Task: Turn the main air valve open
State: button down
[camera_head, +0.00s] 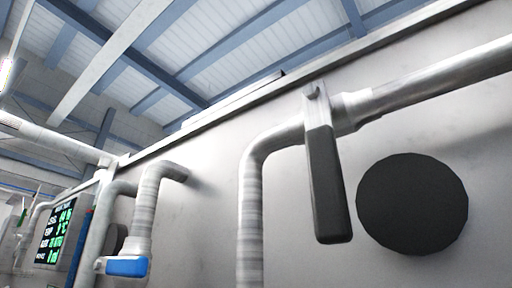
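A valve with a long dark grey lever (325,185) sits on a silver pipe (430,85) on the grey wall panel. The lever hangs down, crosswise to the pipe's run to the right. A second valve with a short blue handle (127,266) sits lower left on a ribbed vertical pipe (147,215); its handle lies roughly level. No label shows which one is the main air valve. My gripper is not in view, and nothing touches either handle.
A round dark disc (412,204) is on the panel just right of the grey lever. A ribbed pipe (250,220) bends down to its left. A lit display (59,235) with green and white text is at far left. Blue roof beams are overhead.

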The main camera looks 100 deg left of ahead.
aim_at(332, 223)
jog(key=k, duration=0.3)
jog(key=u, duration=2.15)
jog(key=k, duration=0.65)
jog(key=z, duration=0.05)
